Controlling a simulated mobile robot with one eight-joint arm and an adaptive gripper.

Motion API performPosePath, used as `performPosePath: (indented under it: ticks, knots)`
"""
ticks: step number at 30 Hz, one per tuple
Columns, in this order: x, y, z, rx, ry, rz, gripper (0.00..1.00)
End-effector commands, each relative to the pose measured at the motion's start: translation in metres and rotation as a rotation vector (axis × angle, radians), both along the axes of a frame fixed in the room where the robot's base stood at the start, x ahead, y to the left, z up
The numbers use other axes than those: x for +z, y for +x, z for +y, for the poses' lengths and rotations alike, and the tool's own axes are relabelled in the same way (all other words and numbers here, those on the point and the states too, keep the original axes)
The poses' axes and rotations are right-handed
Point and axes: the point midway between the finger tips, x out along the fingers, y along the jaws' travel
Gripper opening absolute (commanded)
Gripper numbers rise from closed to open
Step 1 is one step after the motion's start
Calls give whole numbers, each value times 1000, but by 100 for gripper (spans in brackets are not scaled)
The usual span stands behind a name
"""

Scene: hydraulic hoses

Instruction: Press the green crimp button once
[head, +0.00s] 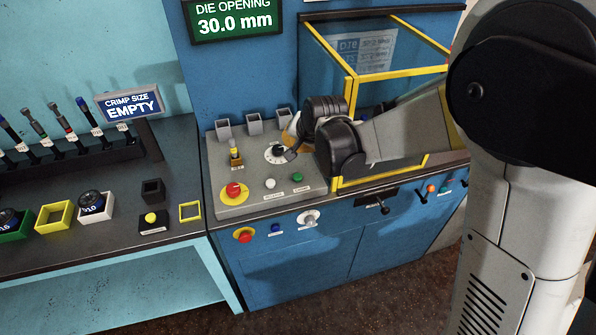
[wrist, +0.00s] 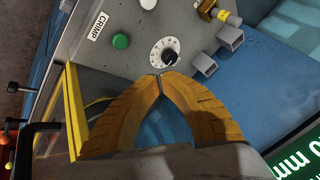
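The green crimp button (head: 297,177) sits on the grey control panel (head: 240,205), to the right of a white button (head: 270,183). In the wrist view the green button (wrist: 121,41) stands beside a CRIMP label (wrist: 97,26). My gripper (wrist: 161,76) has its two orange fingertips together with nothing between them. The tips are beside the rotary dial (wrist: 165,52) in that picture, apart from the green button. In the head view my wrist partly hides the fingers.
A red button on a yellow base (head: 234,191) is at the panel's left. A yellow-framed clear guard (head: 347,88) stands behind my arm. Grey square holders (head: 254,124) line the panel's back. A display (head: 234,20) reads die opening 30.0 mm.

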Motion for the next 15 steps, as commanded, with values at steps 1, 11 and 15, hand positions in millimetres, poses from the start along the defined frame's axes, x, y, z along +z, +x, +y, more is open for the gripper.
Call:
performPosePath:
  ticks: [1, 11, 15]
  knots:
    - [0, 0, 0, 0, 0, 0, 0]
    - [-6, 0, 0, 1, -1, 0, 0]
    - [-18, 0, 0, 1, -1, 0, 0]
